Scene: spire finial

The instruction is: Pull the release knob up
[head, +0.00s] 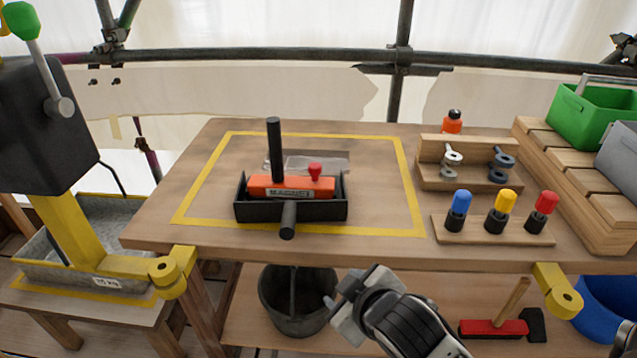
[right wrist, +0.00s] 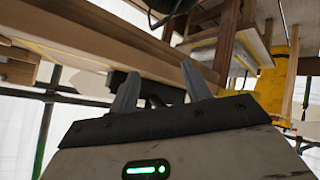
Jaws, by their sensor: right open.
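A small red knob (head: 315,171) stands upright on the right part of an orange block (head: 270,186) with a printed label. The block sits in a black tray (head: 331,210) inside the yellow outline on the bench. A tall black post (head: 274,150) rises beside the knob, and a black handle (head: 288,220) sticks out at the tray's front. My right gripper (head: 345,297) is in front of and below the bench's front edge, well apart from the knob. Its fingers are spread and empty in the right wrist view (right wrist: 162,88). My left gripper is not in view.
A rack with metal fittings (head: 470,176) and blue, yellow and red-topped handles (head: 505,212) stand at the right. A green bin (head: 598,116) is farther right. A machine with a green-knobbed lever (head: 35,55) stands at the left. A bucket (head: 292,305) sits below the bench.

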